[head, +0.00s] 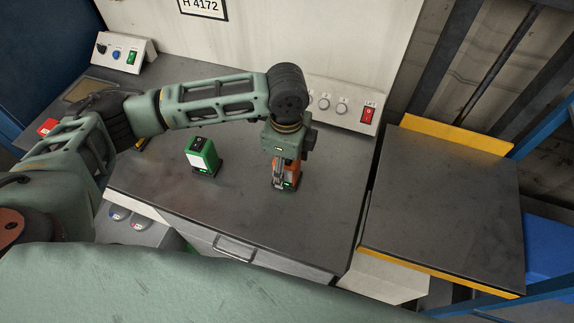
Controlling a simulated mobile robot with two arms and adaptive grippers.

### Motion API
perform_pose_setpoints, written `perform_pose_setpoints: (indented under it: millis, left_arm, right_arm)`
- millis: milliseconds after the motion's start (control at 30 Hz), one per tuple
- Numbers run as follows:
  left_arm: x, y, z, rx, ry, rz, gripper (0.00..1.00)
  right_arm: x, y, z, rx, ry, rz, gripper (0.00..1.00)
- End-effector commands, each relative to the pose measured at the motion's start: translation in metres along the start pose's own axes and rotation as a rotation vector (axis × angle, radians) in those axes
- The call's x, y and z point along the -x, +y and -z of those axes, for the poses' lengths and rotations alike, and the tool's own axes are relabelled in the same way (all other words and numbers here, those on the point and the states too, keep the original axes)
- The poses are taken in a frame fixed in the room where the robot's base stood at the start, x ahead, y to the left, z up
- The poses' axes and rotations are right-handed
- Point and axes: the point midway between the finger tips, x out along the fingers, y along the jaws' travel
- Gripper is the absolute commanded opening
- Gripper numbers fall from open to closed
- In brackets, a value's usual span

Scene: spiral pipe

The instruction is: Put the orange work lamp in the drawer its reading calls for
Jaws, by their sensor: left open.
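The orange work lamp (294,174) stands on the dark worktop (240,215), right of its middle, with a small green light low on its side. My left gripper (282,172) is right over it, pointing down, with its fingers open at the lamp. The gripper hides much of the lamp, and I cannot tell if they touch. I can read no value on the lamp. A drawer (262,258) with a metal handle is at the worktop's front, and it looks shut. My right gripper is not in view.
A green box (203,156) with a white face stands left of the lamp. A panel (340,107) with knobs and a red LIFT switch is behind. Another panel (120,54) is at the far left. A yellow-edged platform (440,205) on the right is bare.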

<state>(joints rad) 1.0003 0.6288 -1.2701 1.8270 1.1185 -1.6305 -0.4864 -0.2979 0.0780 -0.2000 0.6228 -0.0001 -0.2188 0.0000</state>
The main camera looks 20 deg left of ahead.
Motion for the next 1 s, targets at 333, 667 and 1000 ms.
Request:
perform_pose_setpoints:
  millis: [333, 667, 1000]
  left_arm:
    - [-0.017, 0.0, 0.001, -0.002, 0.001, 0.001, 0.64]
    - [-0.016, 0.0, 0.001, -0.002, 0.001, 0.001, 0.4]
    - [-0.016, 0.0, 0.001, -0.002, 0.001, 0.001, 0.1]
  right_arm:
    - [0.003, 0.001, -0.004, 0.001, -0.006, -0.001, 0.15]
    - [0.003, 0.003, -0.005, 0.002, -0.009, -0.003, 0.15]
    - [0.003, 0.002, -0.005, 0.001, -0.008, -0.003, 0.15]
